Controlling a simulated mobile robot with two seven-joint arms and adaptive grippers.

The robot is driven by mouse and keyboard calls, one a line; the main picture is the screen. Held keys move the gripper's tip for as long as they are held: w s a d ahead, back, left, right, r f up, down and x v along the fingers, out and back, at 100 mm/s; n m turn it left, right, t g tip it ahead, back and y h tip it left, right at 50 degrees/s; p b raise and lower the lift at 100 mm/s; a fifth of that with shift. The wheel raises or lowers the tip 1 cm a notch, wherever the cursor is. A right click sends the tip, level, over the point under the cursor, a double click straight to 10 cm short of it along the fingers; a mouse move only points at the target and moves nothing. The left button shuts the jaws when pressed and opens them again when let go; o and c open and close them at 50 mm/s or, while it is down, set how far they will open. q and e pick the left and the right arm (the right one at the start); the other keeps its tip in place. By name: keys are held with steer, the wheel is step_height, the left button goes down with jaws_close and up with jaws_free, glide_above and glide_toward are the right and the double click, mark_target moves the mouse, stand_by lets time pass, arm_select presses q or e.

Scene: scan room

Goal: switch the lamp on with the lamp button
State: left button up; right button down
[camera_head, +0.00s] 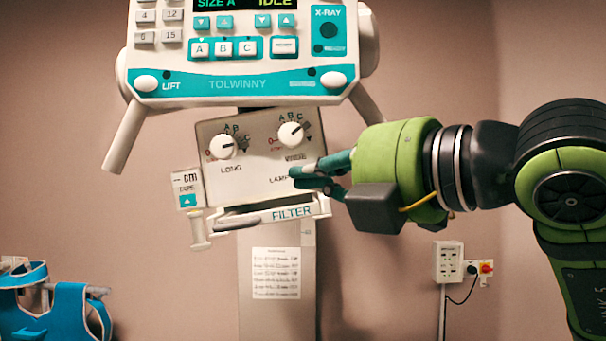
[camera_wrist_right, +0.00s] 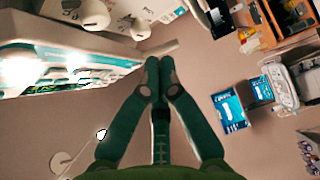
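The collimator panel (camera_head: 260,165) of the X-ray machine carries two dials and a printed LAMP label (camera_head: 279,180) at its lower right. The lamp button itself does not show; my right fingertips cover the area just right of that label. My right gripper (camera_head: 296,177) comes in from the right with its green fingers pointing left at the panel. In the wrist view my right gripper (camera_wrist_right: 158,62) has its fingertips together with nothing between them. I cannot tell whether the tips touch the panel. My left gripper is not in view.
The control console (camera_head: 240,85) with a lit display hangs above the panel. A FILTER bar (camera_head: 272,213) juts out below it, and a TAPE unit (camera_head: 187,189) sits left. A blue apron (camera_head: 65,310) hangs at lower left. A wall socket box (camera_head: 448,262) is at lower right.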

steer(key=shift+w, duration=0.15)
steer(key=w+p, duration=0.4)
steer(key=w, duration=0.4)
steer(key=shift+w, duration=0.3)
steer(key=shift+w, duration=0.1)
stand_by(1.1)
steer(key=shift+w+a, duration=0.1)
steer(key=shift+w, duration=0.25)
